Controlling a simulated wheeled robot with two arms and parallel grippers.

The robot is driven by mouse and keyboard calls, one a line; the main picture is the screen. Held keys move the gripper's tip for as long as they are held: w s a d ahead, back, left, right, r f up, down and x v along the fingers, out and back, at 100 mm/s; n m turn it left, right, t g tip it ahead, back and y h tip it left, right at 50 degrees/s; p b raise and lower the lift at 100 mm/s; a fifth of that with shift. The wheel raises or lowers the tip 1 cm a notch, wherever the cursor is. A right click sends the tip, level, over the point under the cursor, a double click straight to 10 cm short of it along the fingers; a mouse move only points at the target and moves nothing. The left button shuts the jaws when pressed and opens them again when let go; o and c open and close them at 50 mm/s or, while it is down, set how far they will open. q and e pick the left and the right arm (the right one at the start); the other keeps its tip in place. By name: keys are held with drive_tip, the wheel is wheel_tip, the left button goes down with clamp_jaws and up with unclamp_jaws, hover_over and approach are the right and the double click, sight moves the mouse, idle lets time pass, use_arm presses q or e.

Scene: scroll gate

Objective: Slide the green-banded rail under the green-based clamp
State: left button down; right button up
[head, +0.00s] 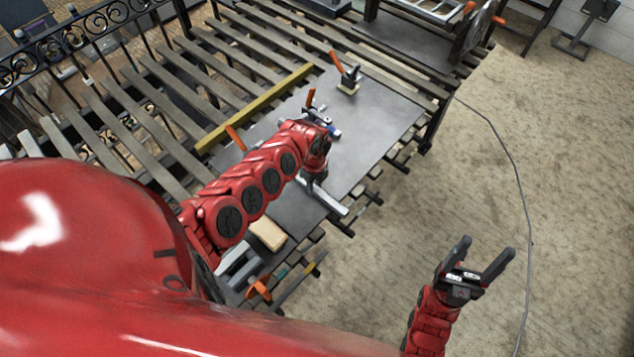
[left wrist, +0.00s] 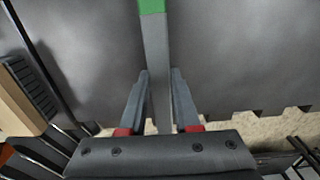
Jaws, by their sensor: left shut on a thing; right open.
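The rail (left wrist: 156,60) is a grey bar with a green band (left wrist: 153,6) at the far end, at the top of the left wrist view. My left gripper (left wrist: 160,78) is shut on it, one finger on each side. In the head view, the rail's near end (head: 331,203) sticks out from my left gripper (head: 314,178) over the table's edge; its green band is hidden. Orange-handled clamps stand on the table: one (head: 347,84) with a pale yellow base, one (head: 314,108) near blue. A third shows only its handle (head: 236,138). No green base is visible. My right gripper (head: 487,246) is open and empty.
The grey metal table top (head: 385,115) is bare on the right side. A yellow bar (head: 255,108) lies along its left edge, beside a slatted rack. A wooden block (head: 268,235) lies near the front. Open floor is under my right gripper.

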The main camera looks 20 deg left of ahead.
sight(306, 196)
use_arm(q)
drive_tip(key=shift+s+a+b, duration=0.15)
drive_tip(key=shift+s+a, duration=0.2)
drive_tip(key=shift+s, duration=0.45)
drive_tip(key=shift+s+a+b, duration=0.15)
drive_tip(key=shift+s+a, duration=0.2)
drive_tip(key=shift+s, duration=0.45)
drive_tip(key=shift+s+d, duration=0.15)
drive_tip(key=shift+s, duration=0.3)
drive_tip(key=shift+s+a+p, duration=0.35)
drive_tip(key=shift+s+a, duration=0.25)
drive_tip(key=shift+s, duration=0.15)
drive_tip(key=c, duration=0.5)
unclamp_jaws()
drive_tip(key=shift+c, duration=0.2)
